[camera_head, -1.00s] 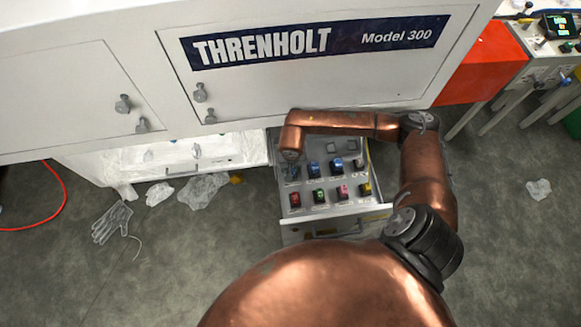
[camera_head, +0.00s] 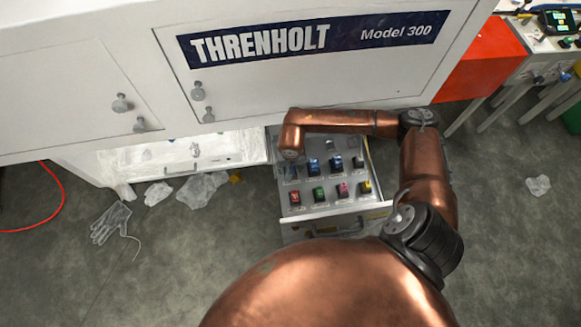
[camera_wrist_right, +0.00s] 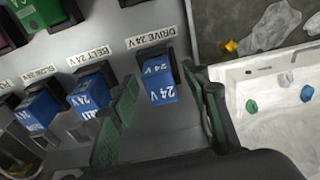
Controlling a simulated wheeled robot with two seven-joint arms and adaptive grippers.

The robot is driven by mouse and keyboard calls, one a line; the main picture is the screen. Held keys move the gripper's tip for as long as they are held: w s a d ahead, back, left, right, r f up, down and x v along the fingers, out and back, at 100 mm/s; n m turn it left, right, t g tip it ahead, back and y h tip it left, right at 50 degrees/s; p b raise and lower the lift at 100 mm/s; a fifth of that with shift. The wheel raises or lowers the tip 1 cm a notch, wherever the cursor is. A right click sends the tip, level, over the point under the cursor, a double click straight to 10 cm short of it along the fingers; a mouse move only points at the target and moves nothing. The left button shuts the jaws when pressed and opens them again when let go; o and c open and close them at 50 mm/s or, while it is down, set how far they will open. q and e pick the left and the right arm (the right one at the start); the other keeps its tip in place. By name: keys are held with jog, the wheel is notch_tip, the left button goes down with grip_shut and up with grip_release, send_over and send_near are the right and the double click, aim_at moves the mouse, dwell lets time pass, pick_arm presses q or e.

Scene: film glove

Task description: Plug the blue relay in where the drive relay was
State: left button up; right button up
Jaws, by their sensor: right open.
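In the right wrist view, a blue 24 V relay (camera_wrist_right: 158,82) stands in the dark socket under the label "DRIVE 24 V" (camera_wrist_right: 151,37). I cannot tell whether it is fully seated. My right gripper (camera_wrist_right: 167,103) is open, with one green-padded finger on each side of this relay. The fingers look apart from it. Another blue relay (camera_wrist_right: 90,92) sits at the label "BELT 24 V" (camera_wrist_right: 91,56). In the head view, my right wrist covers the gripper and the relay below it. My left gripper is out of view.
The open relay drawer (camera_head: 300,232) holds several coloured relays in two rows. A white open drawer (camera_head: 215,163) beside it contains small coloured pieces. Machine cabinet doors (camera_head: 300,80) rise above. Crumpled film (camera_head: 205,190) and a glove (camera_head: 111,222) lie on the floor.

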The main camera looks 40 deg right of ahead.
notch_tip(320, 180, up, 12)
jog(key=s, duration=0.1)
jog(key=shift+a+f, duration=0.15)
jog(key=shift+a, duration=0.2)
jog(key=shift+s, duration=0.1)
